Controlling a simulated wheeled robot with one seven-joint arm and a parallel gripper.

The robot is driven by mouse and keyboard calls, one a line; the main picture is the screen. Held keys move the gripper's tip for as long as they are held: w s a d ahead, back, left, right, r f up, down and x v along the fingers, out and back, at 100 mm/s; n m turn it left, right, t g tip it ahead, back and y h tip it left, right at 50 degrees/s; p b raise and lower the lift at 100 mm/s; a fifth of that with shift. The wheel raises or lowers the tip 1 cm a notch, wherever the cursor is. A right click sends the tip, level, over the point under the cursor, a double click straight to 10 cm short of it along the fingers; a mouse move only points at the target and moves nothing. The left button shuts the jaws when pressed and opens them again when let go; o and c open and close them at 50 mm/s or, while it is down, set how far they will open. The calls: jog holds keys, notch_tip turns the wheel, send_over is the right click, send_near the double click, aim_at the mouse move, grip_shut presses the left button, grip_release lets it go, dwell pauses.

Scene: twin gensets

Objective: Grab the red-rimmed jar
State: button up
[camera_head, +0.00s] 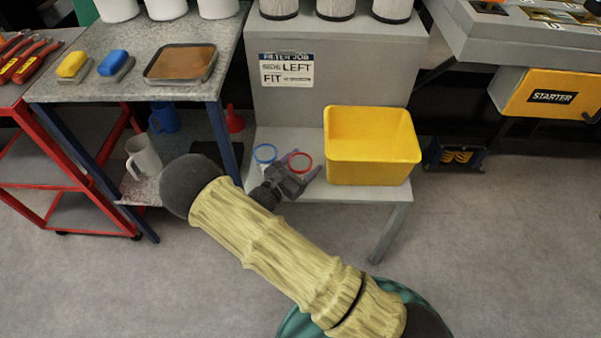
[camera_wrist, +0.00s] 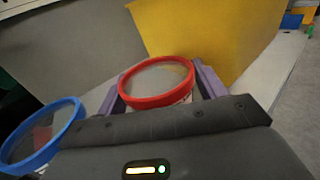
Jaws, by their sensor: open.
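The red-rimmed jar (camera_head: 300,161) stands on the low grey bench step, left of the yellow bin. In the wrist view the red-rimmed jar (camera_wrist: 157,83) lies between the two purple fingers of my gripper (camera_wrist: 160,85). My gripper (camera_head: 298,172) is open, with one finger on each side of the jar; I cannot tell whether either touches it. The lower part of the jar is hidden by the gripper body in the wrist view. A blue-rimmed jar (camera_head: 265,153) stands just left of the gripper and also shows in the wrist view (camera_wrist: 42,136).
A yellow bin (camera_head: 372,146) stands close on the right of the jar, on the same step (camera_head: 362,192). A sign (camera_head: 286,70) is on the grey wall behind. A table (camera_head: 140,40) with sponges and a tray stands at the left, with a white mug (camera_head: 143,156) below.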

jog(key=shift+w+d, duration=0.25)
jog(key=shift+w, duration=0.05)
jog(key=c, duration=0.7)
jog(key=shift+c, duration=0.2)
jog(key=shift+r, duration=0.1)
notch_tip(320, 180, up, 18)
jog(key=p, duration=0.6)
